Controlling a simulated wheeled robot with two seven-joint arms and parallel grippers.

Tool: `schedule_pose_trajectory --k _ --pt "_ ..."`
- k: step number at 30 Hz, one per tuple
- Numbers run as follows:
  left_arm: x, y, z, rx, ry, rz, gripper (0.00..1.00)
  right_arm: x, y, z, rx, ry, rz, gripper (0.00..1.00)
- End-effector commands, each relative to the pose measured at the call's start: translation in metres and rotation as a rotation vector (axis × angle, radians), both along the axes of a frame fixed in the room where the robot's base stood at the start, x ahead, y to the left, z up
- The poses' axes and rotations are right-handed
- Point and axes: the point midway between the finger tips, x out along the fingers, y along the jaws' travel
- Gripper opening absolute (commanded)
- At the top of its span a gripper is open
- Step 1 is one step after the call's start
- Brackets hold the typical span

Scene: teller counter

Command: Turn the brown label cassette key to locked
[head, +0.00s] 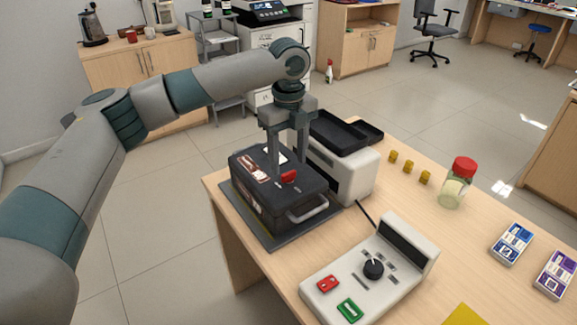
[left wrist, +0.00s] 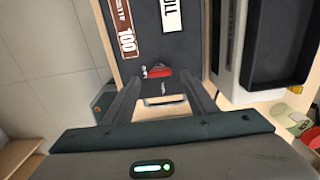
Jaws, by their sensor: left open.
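The dark cassette (head: 268,203) with a brown label (head: 251,168) lies on a dark mat on the desk, its grey handle (head: 308,209) facing front right. It also shows in the left wrist view (left wrist: 150,52), label (left wrist: 125,32) at its upper left. The red key (head: 289,176) sits on its top; in the left wrist view the key (left wrist: 159,71) lies roughly crosswise. My left gripper (head: 286,157) points down over the cassette, open, its fingers on either side of the key. I cannot tell whether they touch it. My right gripper is not in view.
A white machine (head: 358,178) with black trays stands close behind the cassette. A control console (head: 340,287) with a black knob is in front. Several yellow pieces (head: 408,167), a red-lidded jar (head: 455,190) and card packs (head: 513,243) lie to the right.

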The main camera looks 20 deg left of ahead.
Motion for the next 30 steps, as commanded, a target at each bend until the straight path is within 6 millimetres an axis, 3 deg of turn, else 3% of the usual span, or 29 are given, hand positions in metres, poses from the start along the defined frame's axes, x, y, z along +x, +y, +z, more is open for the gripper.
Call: schedule_pose_trajectory --k 7,19,20,25,30 --pt "0.0 0.0 -0.026 0.0 0.001 0.0 0.52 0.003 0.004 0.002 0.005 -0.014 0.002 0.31" --pt "0.0 0.0 -0.032 -0.001 0.001 0.0 0.52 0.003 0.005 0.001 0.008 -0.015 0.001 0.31" --pt "0.0 0.0 -0.032 0.0 0.0 0.0 0.49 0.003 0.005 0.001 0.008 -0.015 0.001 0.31" --pt "0.0 0.0 -0.032 0.0 0.0 0.0 0.1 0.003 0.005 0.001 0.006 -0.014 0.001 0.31" --pt "0.0 0.0 -0.032 0.0 0.0 0.001 0.1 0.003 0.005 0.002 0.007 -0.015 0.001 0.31"
